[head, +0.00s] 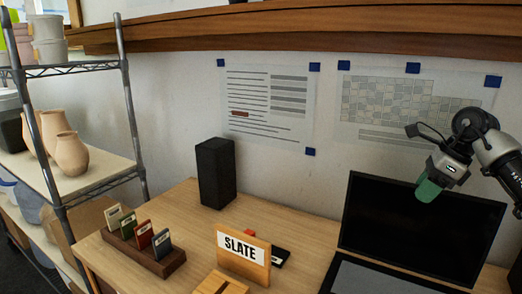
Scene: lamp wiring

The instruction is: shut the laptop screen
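The laptop stands open on the right of the desk. Its dark screen (415,232) is raised and its base (365,281) is partly cut off by the bottom edge of the view. My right gripper (430,190) comes in from the upper right, with green fingertips pointing down. The tips overlap the screen's top edge in the picture; I cannot tell whether they touch it. I see no object in the fingers, and their opening is not clear from this angle. My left gripper is out of view.
The wooden desk (190,212) holds a black speaker (215,172), a card holder (150,258) with several cards, and a SLATE sign (243,247) left of the laptop. A metal shelf (95,170) with vases stands at left. Papers hang on the wall behind.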

